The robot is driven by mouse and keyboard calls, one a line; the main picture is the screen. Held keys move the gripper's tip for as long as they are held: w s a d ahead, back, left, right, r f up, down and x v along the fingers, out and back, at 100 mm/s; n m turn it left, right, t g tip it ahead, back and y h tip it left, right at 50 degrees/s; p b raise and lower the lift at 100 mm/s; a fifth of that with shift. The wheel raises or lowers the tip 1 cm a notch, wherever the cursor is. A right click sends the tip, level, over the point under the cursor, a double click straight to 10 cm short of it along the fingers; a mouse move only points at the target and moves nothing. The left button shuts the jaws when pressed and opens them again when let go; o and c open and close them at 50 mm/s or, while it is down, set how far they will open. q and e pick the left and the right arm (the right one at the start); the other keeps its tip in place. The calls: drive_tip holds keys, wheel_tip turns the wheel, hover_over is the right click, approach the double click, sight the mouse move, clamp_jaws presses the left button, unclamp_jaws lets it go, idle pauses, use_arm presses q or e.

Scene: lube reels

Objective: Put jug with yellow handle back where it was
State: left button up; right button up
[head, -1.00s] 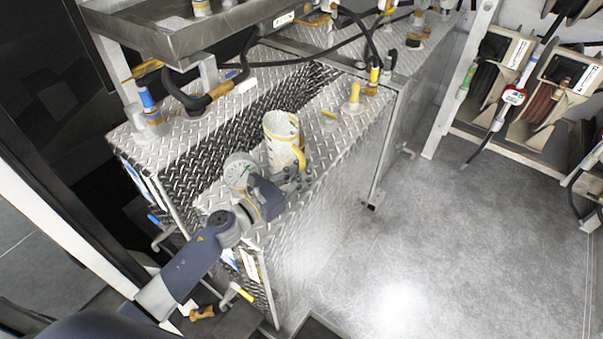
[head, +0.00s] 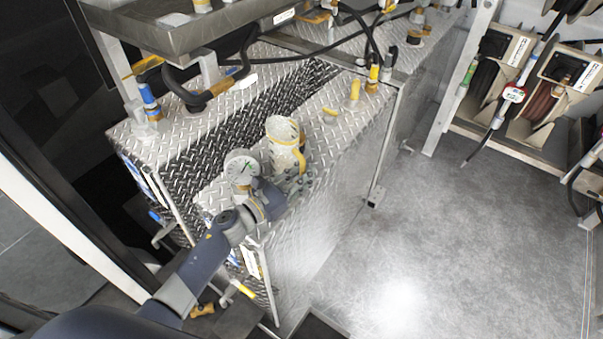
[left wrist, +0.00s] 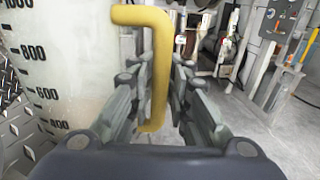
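The clear jug with the yellow handle (head: 281,132) is upright over the front part of the diamond-plate cabinet top (head: 325,115). I cannot tell whether its base touches the plate. In the left wrist view its graduated wall (left wrist: 62,70) fills the left side and the yellow handle (left wrist: 160,60) stands between the fingers. My left gripper (head: 296,180) has its fingers close on both sides of the handle and appears shut on it; it also shows in the left wrist view (left wrist: 160,100). My right gripper is not in view.
A yellow-capped fitting (head: 354,93) and a blue-topped one (head: 149,100) stand on the cabinet. A metal tray (head: 180,35) overhangs the back left. Hose reels (head: 555,75) are at right; the floor (head: 430,240) is clear.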

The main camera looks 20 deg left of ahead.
use_arm(q)
drive_tip(key=shift+o, duration=0.8)
drive_tip(key=shift+r, duration=0.1)
drive_tip(key=shift+r, duration=0.1)
drive_tip(key=shift+s+a, duration=0.1)
drive_tip(key=shift+s, duration=0.05)
drive_tip(key=b+v, duration=0.4)
drive_tip(key=v, duration=0.7)
drive_tip(key=shift+s+a, duration=0.2)
drive_tip(key=shift+s, duration=0.15)
